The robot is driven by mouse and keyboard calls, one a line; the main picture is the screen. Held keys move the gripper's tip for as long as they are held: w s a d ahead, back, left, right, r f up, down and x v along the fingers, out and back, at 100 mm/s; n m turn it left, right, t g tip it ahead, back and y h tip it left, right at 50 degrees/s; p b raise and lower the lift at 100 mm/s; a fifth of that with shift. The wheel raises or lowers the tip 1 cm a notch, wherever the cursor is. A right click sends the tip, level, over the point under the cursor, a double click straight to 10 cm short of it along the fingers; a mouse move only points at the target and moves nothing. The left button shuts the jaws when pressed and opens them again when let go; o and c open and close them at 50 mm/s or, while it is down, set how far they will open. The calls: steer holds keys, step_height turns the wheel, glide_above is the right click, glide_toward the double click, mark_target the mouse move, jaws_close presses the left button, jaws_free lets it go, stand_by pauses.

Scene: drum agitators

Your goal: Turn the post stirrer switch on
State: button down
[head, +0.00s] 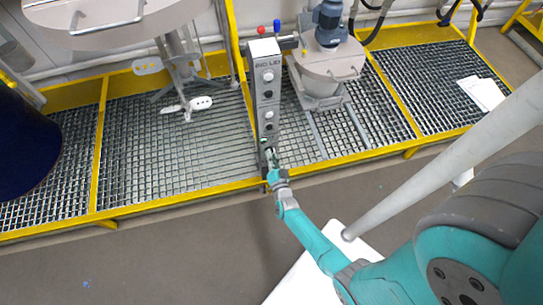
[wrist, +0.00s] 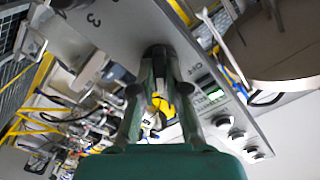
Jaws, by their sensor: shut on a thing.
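My gripper (head: 270,158) reaches the low part of the post's front face. In the wrist view my gripper (wrist: 158,62) has its two fingers closed around a small dark switch knob (wrist: 158,50) on the grey panel (wrist: 125,25). The fingers hide most of the knob, so its turned position cannot be told.
A large round lid with a stirrer (head: 182,100) hangs left of the post. A smaller lidded vessel (head: 330,62) with a blue motor stands right of it. Yellow-edged grating (head: 140,150) runs behind. A dark blue drum (head: 22,145) is at far left.

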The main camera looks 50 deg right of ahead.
stand_by(0.3)
steer(key=c, duration=1.2)
jaws_free()
steer(key=v, duration=1.2)
steer(key=s+a+r+n+t+y, duration=0.1)
steer(key=s+a+r+n+y, duration=0.8)
steer(key=s+r, duration=0.5)
steer(key=s+a+r+n, duration=0.1)
steer(key=s+r+n, duration=0.1)
steer(key=r, duration=0.4)
steer(key=s+a+r+n, duration=0.2)
steer(key=s+r, duration=0.1)
steer(key=r, duration=0.3)
steer(key=s+a+r+n+g+y, duration=0.1)
steer(key=s+a+r+n, duration=0.1)
steer(key=r, duration=0.5)
steer(key=shift+s+a, duration=0.15)
steer(key=shift+s, duration=0.2)
